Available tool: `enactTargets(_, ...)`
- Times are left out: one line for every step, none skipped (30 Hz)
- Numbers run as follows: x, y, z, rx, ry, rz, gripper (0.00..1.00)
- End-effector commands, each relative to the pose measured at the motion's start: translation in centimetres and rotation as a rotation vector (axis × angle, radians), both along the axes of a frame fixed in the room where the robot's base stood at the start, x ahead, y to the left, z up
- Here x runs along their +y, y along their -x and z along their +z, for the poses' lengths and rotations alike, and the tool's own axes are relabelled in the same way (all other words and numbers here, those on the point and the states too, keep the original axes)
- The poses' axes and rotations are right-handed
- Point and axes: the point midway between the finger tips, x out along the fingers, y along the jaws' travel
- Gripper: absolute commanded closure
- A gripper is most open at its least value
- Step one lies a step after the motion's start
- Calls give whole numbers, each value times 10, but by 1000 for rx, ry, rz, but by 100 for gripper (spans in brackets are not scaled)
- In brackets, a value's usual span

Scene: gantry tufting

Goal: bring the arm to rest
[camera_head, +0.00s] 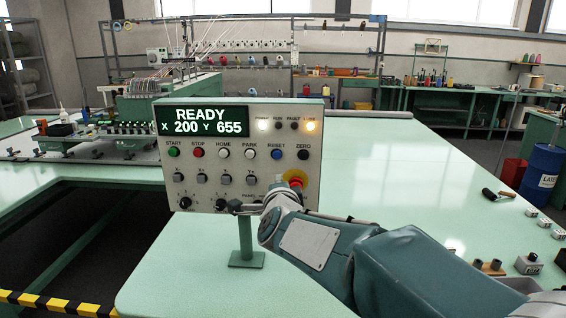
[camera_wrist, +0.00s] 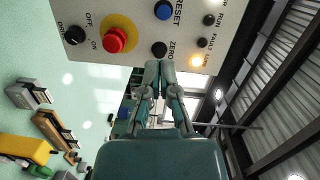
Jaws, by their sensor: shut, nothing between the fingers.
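My arm reaches in from the lower right of the head view, bent in front of the control panel (camera_head: 260,150). The panel's display (camera_head: 202,121) reads READY, X 200 Y 655. A white lamp (camera_head: 262,124) and an orange lamp (camera_head: 310,125) are lit.
The panel stands on a green post (camera_head: 245,238) on a pale green table (camera_head: 440,205). A red emergency button (camera_wrist: 114,40) sits beside the gripper. Small blocks and a dark-handled tool (camera_head: 497,195) lie on the right. A dark opening (camera_head: 70,240) with striped edging is at left.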

Motion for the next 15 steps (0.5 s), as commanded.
enactTargets(-12, 14, 6, 26, 71, 38, 100)
enactTargets(-17, 22, 6, 47, 121, 66, 100)
enactTargets(-25, 34, 5, 73, 188, 102, 100)
enactTargets(-30, 43, 3, 96, 239, 129, 100)
enactTargets(-35, 53, 1, 118, 291, 156, 100)
enactTargets(-42, 66, -2, 147, 359, 191, 100)
enactTargets(-48, 76, -6, 170, 411, 217, 100)
enactTargets(-53, 87, -9, 194, 462, 243, 100)
enactTargets(-61, 102, -15, 226, 530, 278, 100)
enactTargets(-67, 114, -20, 252, 581, 304, 100)
enactTargets(-74, 126, -25, 277, 633, 329, 100)
enactTargets(-83, 143, -32, 314, 699, 363, 100)
enactTargets(-89, 155, -38, 341, 749, 388, 100)
enactTargets(-97, 168, -44, 370, 799, 413, 100)
enactTargets(-106, 186, -53, 410, 863, 447, 100)
